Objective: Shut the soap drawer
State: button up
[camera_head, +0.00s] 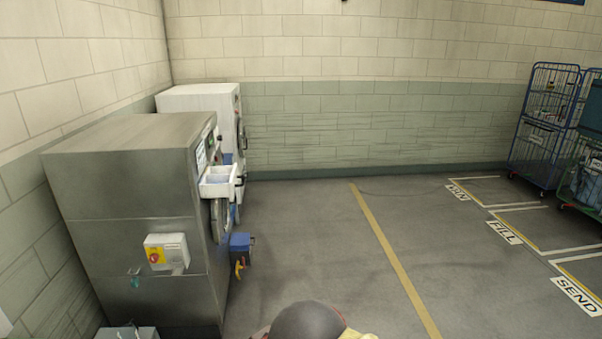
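The soap drawer (219,186) is a white tray pulled out from the upper front of the grey steel washing machine (130,205) on the left. It sticks out to the right, above the machine's round door (219,219). Pale blue shows inside it. The machine's front is seen nearly edge-on, so the drawer's slot is mostly hidden. My gripper is not in view. A dark rounded part of mine shows at the bottom edge, well apart from the drawer.
A white machine (202,98) stands behind the steel one. A blue box with a yellow part (240,243) sits low by the machine front. Wire cage trolleys (545,125) stand far right. The grey floor between, with a yellow line (393,255), is clear.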

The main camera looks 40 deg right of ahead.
aim_at(217, 182)
jog(key=l+z, duration=0.2)
jog(key=l, duration=1.65)
jog(key=i+l, duration=0.2)
jog(key=i, duration=0.35)
jog(key=i+l+u, duration=0.1)
jog(key=i, duration=0.4)
jog(key=i+l, duration=0.3)
jog(key=i, duration=0.25)
jog(key=i+l+u, duration=0.1)
jog(key=i, duration=0.4)
jog(key=i+l, duration=0.05)
jog(key=l, duration=0.05)
